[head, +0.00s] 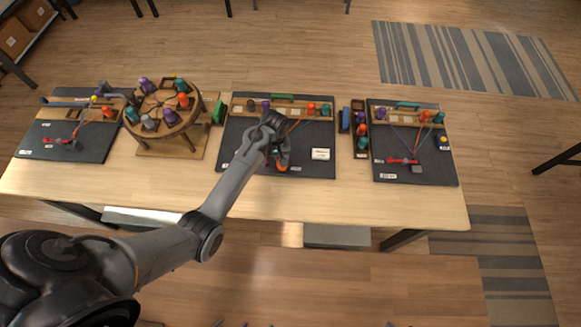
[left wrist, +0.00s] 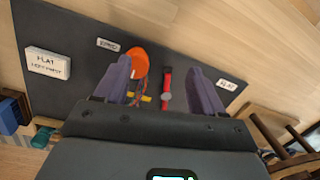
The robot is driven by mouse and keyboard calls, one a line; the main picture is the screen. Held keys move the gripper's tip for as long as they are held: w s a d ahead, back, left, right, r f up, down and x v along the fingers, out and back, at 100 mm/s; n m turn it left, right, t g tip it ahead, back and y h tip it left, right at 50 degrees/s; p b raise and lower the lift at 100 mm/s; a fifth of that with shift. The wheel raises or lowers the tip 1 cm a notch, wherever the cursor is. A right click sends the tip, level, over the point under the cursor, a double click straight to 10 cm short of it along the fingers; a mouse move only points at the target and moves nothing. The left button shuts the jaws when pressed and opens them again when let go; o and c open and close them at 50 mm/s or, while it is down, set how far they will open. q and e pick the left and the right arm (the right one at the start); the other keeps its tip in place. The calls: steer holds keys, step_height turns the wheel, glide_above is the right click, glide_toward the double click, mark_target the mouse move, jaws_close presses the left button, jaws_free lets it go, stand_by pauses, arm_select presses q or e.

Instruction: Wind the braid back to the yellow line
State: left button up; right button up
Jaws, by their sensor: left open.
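My left gripper (head: 279,158) is over the middle dark mat (head: 240,150). In the left wrist view its two dark fingers stand apart and open (left wrist: 162,82). An orange rounded piece (left wrist: 137,60) with a white mark lies between them, nearer the left finger; in the head view it shows below the gripper (head: 281,168). Thin brownish cords, seemingly the braid (left wrist: 138,88), run from it toward the gripper's base. A short yellow line (left wrist: 147,98) shows near the cords. A red clamp-like piece (left wrist: 165,88) lies to their right. The gripper body hides the rest. My right gripper is not in view.
A round wooden braiding stand (head: 162,108) with several bobbins is left of the middle mat. Other mats lie far left (head: 45,140) and right (head: 430,165). A bobbin tray (head: 361,130) and a white card (head: 320,154) are right of the gripper. The table's front strip is clear.

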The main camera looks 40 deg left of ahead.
arm_select(q)
steer(key=shift+t, duration=0.4)
steer(key=w, duration=0.1)
steer(key=w+r, duration=0.2)
steer(key=shift+w+a+r, duration=0.1)
steer(key=shift+w+r, duration=0.15)
steer(key=shift+w, duration=0.1)
steer(key=shift+w+b, duration=0.2)
steer(key=shift+b, duration=0.1)
step_height(320, 180, down, 10)
steer(key=shift+f+b, duration=0.1)
steer(key=shift+b, duration=0.5)
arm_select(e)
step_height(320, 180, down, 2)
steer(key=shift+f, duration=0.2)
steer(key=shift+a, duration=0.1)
arm_select(q)
steer(key=c, duration=1)
